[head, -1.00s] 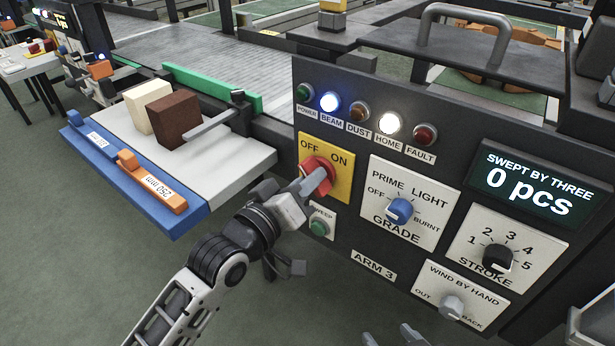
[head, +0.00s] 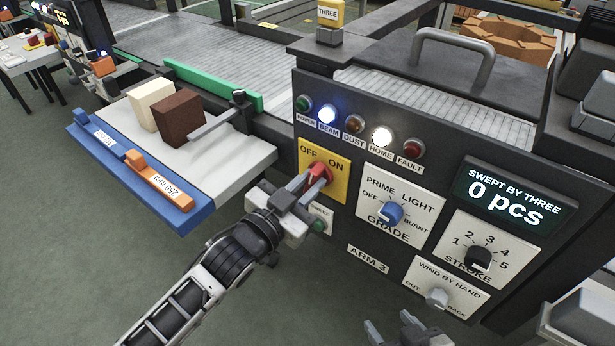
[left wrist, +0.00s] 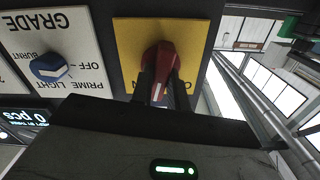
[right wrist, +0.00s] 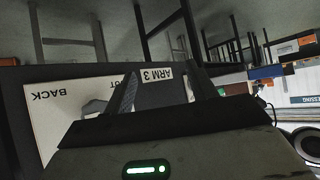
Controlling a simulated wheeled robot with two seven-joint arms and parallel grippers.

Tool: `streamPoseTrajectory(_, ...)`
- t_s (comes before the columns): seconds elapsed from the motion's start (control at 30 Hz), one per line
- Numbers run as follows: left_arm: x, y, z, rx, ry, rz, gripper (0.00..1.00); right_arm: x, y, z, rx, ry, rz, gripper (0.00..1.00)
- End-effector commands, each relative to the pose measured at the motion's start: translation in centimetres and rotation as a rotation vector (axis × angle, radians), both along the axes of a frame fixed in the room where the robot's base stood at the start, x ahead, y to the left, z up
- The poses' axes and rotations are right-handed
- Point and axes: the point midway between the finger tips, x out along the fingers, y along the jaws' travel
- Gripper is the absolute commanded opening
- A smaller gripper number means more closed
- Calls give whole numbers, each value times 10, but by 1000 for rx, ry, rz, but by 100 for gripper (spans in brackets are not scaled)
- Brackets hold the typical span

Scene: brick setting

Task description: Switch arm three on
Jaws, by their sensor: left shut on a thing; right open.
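The red rotary switch (head: 319,171) sits on a yellow OFF/ON plate (head: 341,187) on the dark panel, above the ARM 3 label (head: 368,258). My left gripper (head: 316,184) is shut on the red switch from the lower left. In the left wrist view the switch (left wrist: 161,60) stands between the two fingers, and its pale mark faces between the upside-down OFF and ON words, which the gripper partly hides. The switch's exact setting is unclear. My right gripper (head: 402,332) is open and empty low in front of the panel; it also shows in the right wrist view (right wrist: 160,92).
The BEAM lamp (head: 327,114) glows blue and the HOME lamp (head: 382,137) white. The blue GRADE knob (head: 391,213), STROKE knob (head: 478,258) and WIND BY HAND knob (head: 437,298) are close by. The display (head: 507,199) reads 0 pcs. Bricks (head: 179,118) stand on the left table.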

Motion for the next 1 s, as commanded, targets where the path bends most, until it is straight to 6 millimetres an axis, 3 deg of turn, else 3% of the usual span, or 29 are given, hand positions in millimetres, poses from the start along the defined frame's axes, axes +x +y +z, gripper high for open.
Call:
streamPoseTrajectory(0.5,-1,-1,0,347,-254,0,0,-1,0,6,5,12,-18,57)
streamPoseTrajectory(1.0,-1,-2,0,474,-347,0,0,-1,-2,8,1,9,-19,57)
